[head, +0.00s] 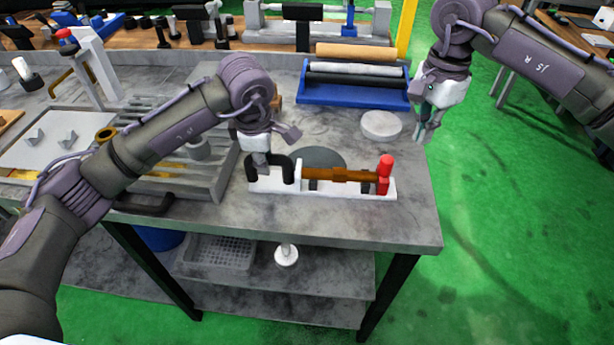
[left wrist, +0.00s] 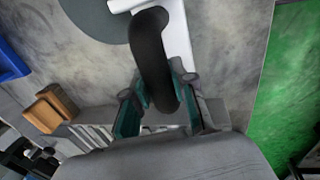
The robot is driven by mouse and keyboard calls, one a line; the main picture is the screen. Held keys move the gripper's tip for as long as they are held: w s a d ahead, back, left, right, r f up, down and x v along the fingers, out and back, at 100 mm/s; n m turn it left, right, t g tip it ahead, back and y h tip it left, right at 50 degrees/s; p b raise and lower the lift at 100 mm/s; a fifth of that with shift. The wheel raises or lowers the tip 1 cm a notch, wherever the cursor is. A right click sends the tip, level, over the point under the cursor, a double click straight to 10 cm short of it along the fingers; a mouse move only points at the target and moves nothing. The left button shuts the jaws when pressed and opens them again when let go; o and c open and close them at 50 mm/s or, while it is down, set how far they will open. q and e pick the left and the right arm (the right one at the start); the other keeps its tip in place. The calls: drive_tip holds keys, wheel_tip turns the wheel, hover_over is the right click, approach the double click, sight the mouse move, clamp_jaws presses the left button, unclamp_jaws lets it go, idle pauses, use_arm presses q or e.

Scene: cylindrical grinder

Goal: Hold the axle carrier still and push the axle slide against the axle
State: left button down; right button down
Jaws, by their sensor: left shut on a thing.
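The axle carrier (head: 345,192) is a long white base lying on the grey table, with a black curved handle (head: 283,168) at its left end. The orange-brown axle (head: 340,174) lies along it between a white upright and the red axle slide (head: 385,175) at the right end. I cannot tell whether slide and axle touch. My left gripper (head: 264,168) is shut on the black handle; the left wrist view shows its teal fingers on both sides of the handle (left wrist: 153,55). My right gripper (head: 428,130) hangs empty beyond the table's right edge, fingers down; its opening is unclear.
A blue tray with rollers (head: 355,95) and a pale round disc (head: 381,125) stand behind the carrier. A dark disc (head: 322,158) lies close behind it. A grey slotted rack (head: 205,180) is to its left. Green floor is open at the right.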

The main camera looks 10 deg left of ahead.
use_arm(q)
drive_tip(key=c, duration=0.9)
unclamp_jaws()
drive_tip(key=r, duration=0.4)
drive_tip(key=s+r, duration=0.1)
drive_tip(key=r, duration=0.3)
drive_tip(key=s+r, duration=0.1)
drive_tip(key=r, duration=0.2)
drive_tip(key=shift+s+r, duration=0.15)
drive_tip(key=shift+r, duration=0.25)
